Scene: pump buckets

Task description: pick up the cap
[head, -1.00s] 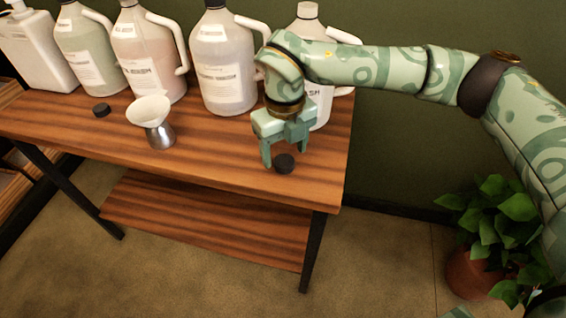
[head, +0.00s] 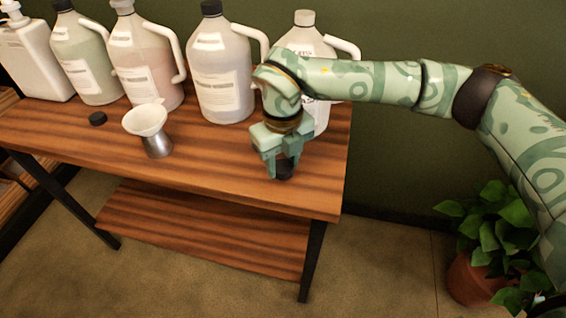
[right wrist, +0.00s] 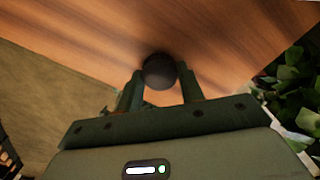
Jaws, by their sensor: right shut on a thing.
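A black cap (head: 284,170) is on the wooden table (head: 220,178) near its front right part. My right gripper (head: 283,168) is around it from above, shut on it, with the fingers partly hiding it. In the right wrist view the dark round cap (right wrist: 159,71) is between the two fingertips of the right gripper (right wrist: 160,80). Whether the cap touches the tabletop or is slightly above it, I cannot tell. Another black cap (head: 97,118) lies on the table at the left. My left gripper is not in view.
Several jugs stand along the table's back, the nearest a white one (head: 305,40) behind my right gripper and a clear one (head: 221,75) left of it. A funnel in a metal cup (head: 157,145) stands left. A potted plant (head: 475,275) is on the floor at right.

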